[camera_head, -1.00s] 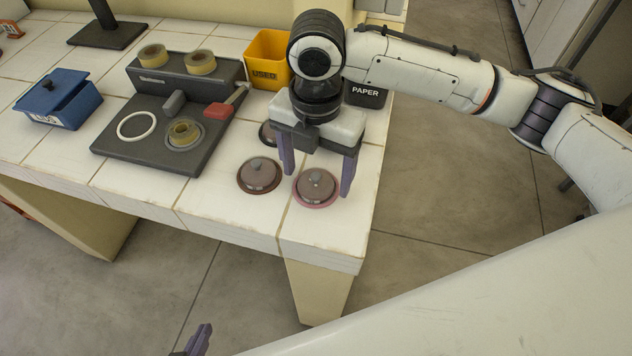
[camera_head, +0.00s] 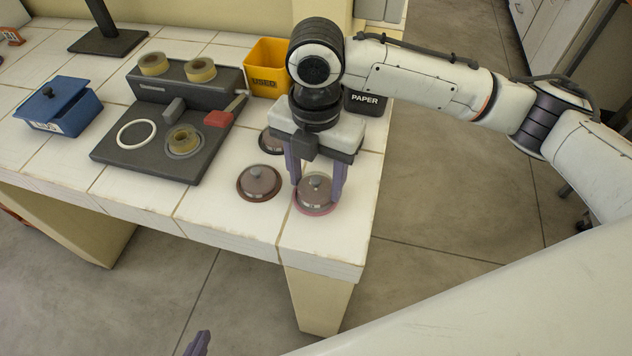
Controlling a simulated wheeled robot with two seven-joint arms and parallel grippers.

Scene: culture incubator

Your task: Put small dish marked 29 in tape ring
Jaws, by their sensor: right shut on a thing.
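Three small round lidded dishes stand on the white tiled bench. One has a pinkish rim (camera_head: 314,207) at the front right, one a dark red rim (camera_head: 259,184) to its left, and one (camera_head: 271,141) is behind, partly hidden by my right gripper. I cannot read any number on them. My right gripper (camera_head: 316,189) points down, with its purple fingers closed on the pink-rimmed dish, which is still at bench level. A white ring (camera_head: 120,137) lies flat and empty on the dark grey board (camera_head: 135,169). Only a purple fingertip of my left gripper (camera_head: 198,344) shows at the bottom edge.
A tape roll (camera_head: 183,139) sits in another ring on the board, and two more (camera_head: 201,70) top the block behind. A blue box (camera_head: 60,107), yellow USED bin (camera_head: 268,73) and black PAPER bin (camera_head: 366,101) stand around. The bench's front edge (camera_head: 230,240) is close.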

